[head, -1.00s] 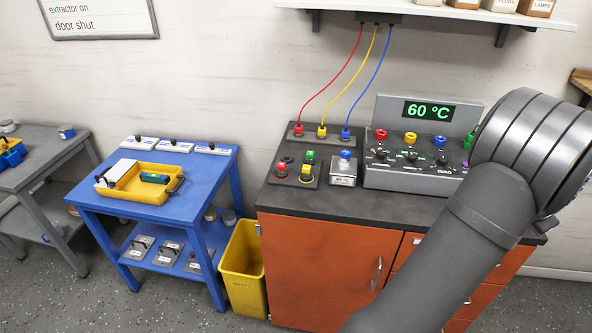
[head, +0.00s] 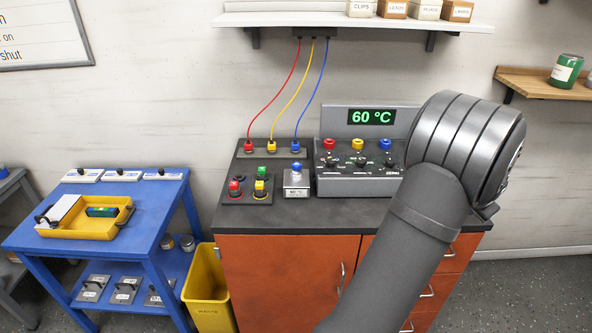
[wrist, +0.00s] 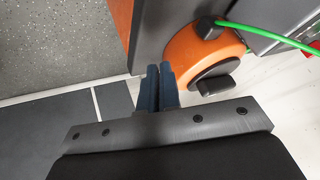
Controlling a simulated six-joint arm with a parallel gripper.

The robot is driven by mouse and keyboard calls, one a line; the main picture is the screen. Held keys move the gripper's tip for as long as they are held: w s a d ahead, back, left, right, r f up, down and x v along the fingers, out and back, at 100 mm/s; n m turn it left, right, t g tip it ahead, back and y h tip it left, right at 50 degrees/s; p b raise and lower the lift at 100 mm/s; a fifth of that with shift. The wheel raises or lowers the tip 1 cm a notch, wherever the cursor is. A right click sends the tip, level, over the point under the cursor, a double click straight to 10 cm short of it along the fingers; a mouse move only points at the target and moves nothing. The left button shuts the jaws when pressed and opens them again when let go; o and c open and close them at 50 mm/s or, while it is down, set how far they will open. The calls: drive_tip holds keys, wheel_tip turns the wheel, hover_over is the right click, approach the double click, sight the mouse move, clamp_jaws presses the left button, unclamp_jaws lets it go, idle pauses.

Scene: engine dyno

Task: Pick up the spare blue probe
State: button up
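I cannot tell for certain which is the spare. A dark panel (head: 238,197) left of the block holds red, green and yellow tops and one dark spot without a coloured top. My gripper (wrist: 158,72) shows in the wrist view, its dark fingers together with nothing between them, away from the blue probe. In the head view my arm hides it.
The grey console (head: 352,185) with the 60 °C display stands right of the block. Red and yellow cables hang behind. The worktop's front strip (head: 290,222) is clear. In the wrist view an orange round thing (wrist: 225,45) and a green cable (wrist: 268,34) are near the fingers.

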drive_tip(key=o, duration=1)
drive_tip(key=w+a+r+n, duration=0.1)
drive_tip(key=w+a+r, duration=0.2)
drive_tip(key=a, duration=0.6)
drive_tip(key=w+a+r+n+y, duration=0.1)
drive_tip(key=w+a+r, duration=0.2)
drive_tip(key=w+a, duration=0.4)
drive_tip(key=w+a+r+g+y, duration=0.1)
drive_tip(key=w+a+r, duration=0.2)
drive_tip(key=a, duration=0.8)
drive_tip(key=shift+w+a+r+n, duration=0.1)
drive_tip(key=shift+w+a+n, duration=0.1)
drive_tip(key=shift+w, duration=0.35)
drive_tip(key=shift+w+a+r+n, duration=0.1)
drive_tip(key=shift+w+n, duration=0.1)
drive_tip(key=shift+w, duration=0.35)
drive_tip(key=w+a+r+g, duration=0.1)
drive_tip(key=a+r, duration=0.1)
drive_tip(key=a, duration=0.5)
drive_tip(key=a+r, duration=0.3)
drive_tip(key=a, duration=0.4)
approach(296, 164)
drive_tip(key=shift+n+g+h, duration=0.3)
drive_tip(key=shift+n+h, duration=0.1)
drive_tip(key=shift+a+x, duration=0.15)
drive_tip(key=shift+x, duration=2.1)
drive_tip(key=shift+a+x, duration=0.15)
drive_tip(key=shift+x, duration=2.1)
